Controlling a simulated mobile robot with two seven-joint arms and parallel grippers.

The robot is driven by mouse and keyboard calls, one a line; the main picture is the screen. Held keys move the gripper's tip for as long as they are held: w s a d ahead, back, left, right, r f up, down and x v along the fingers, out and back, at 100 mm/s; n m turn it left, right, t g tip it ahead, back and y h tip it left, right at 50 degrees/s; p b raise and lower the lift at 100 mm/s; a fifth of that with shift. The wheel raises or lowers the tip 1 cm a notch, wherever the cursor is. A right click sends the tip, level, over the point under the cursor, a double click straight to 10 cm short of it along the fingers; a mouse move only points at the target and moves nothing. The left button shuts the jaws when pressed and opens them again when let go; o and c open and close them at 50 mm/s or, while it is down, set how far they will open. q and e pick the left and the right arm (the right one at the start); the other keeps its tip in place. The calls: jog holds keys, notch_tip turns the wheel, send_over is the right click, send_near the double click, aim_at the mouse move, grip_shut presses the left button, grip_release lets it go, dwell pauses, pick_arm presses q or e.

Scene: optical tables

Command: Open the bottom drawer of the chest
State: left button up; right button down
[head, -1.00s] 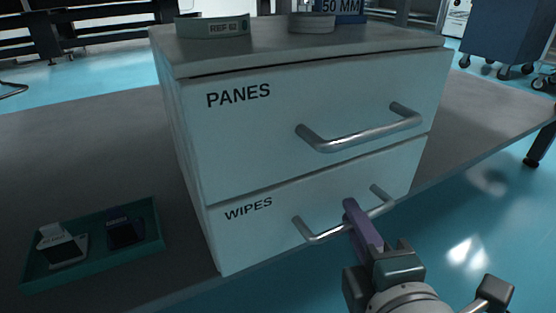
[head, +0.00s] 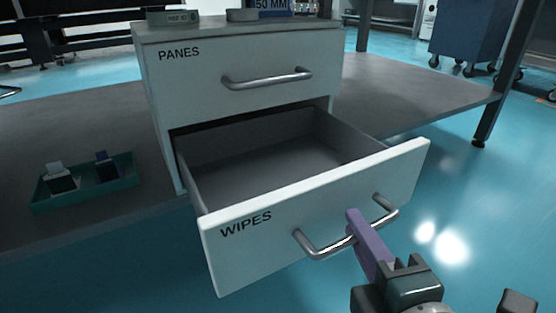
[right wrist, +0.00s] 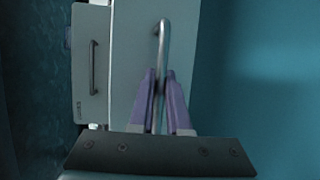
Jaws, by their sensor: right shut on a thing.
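The white chest (head: 200,75) stands on the grey table, its top drawer, marked PANES (head: 285,95), closed. The bottom drawer, marked WIPES (head: 270,255), is pulled far out towards me, and its grey inside looks empty where I can see it. My right gripper (head: 353,222) is shut on the bottom drawer's metal bar handle (head: 318,250). In the right wrist view its purple fingers (right wrist: 161,85) sit either side of the handle (right wrist: 163,45). My left gripper is not in view.
A green tray (head: 125,185) with two small items lies on the table (head: 100,125) left of the chest. Blue floor (head: 480,220) is clear at the right.

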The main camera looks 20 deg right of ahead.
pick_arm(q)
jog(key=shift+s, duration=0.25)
pick_arm(e)
jog(key=shift+s, duration=0.3)
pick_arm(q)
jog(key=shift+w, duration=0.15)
pick_arm(e)
jog(key=shift+w, duration=0.1)
jog(key=c, duration=0.9)
grip_release()
pick_arm(q)
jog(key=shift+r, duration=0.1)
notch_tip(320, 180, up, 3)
jog(key=p, duration=0.3)
pick_arm(e)
jog(key=v, duration=1)
jog(key=shift+w, duration=0.1)
